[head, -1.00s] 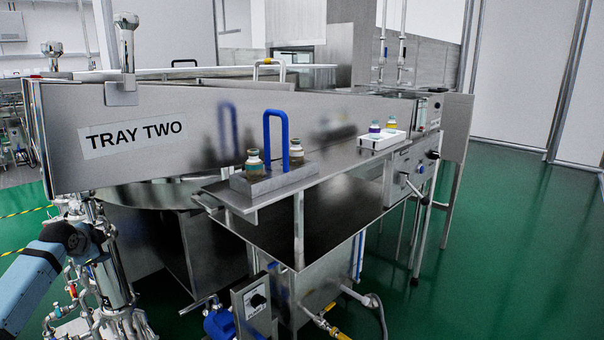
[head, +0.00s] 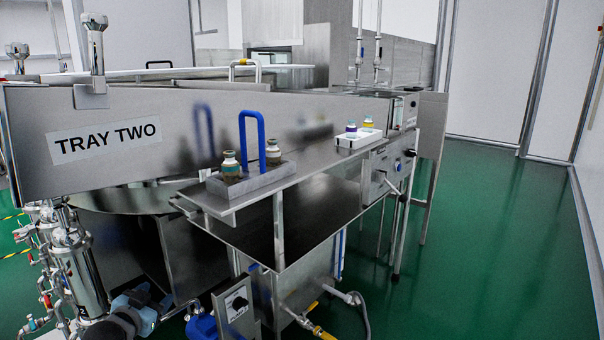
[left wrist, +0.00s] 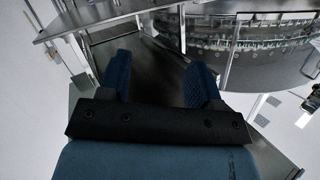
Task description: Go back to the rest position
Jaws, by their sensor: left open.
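My left gripper shows in the left wrist view (left wrist: 160,80), its two dark blue fingers spread apart with nothing between them. In the head view, part of my left arm (head: 135,312) is at the bottom, low in front of the washer and below its shelf; the fingers are not clear there. My right gripper is not in view. The rotary washer has a long steel panel (head: 230,130) labelled TRAY TWO. On its steel shelf (head: 300,185) stands a metal tray with a blue handle (head: 250,185), holding small bottles.
A white tray (head: 357,138) with small bottles sits farther back on the shelf. Pipes and a steel cylinder (head: 82,275) stand at the lower left. A switch box (head: 237,308) and hoses are below the shelf. Green floor (head: 490,240) is clear on the right.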

